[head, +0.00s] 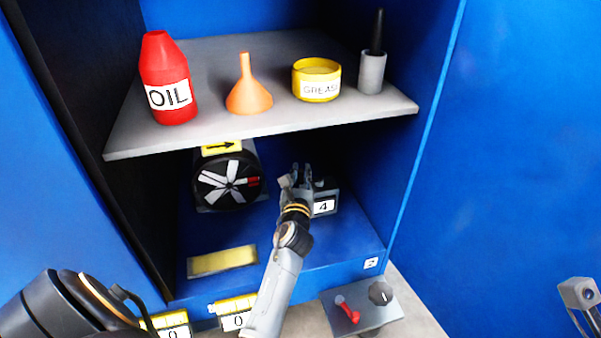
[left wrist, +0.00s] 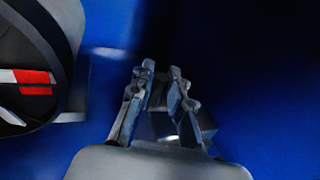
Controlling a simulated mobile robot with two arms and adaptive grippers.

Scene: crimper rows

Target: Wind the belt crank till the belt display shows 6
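In the head view a small grey box with a white display reading 4 (head: 324,206) stands on the blue cabinet floor. My left gripper (head: 302,174) is just left of it and hides part of it. In the left wrist view the fingers (left wrist: 161,70) stand apart with a gap between their tips, and a dark box shows behind them. Whether they touch it I cannot tell. No label names the belt crank. A red crank handle (head: 346,308) is on a grey bracket at the lower right. My right gripper (head: 582,305) is partly in view at the right edge.
A black wheel with white spokes and one red mark (head: 229,183) is left of my left gripper, under a yellow arrow label (head: 221,147). A grey shelf (head: 215,60) hangs above, holding an oil bottle, funnel, grease tin and brush pot. Two displays reading 0 are below.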

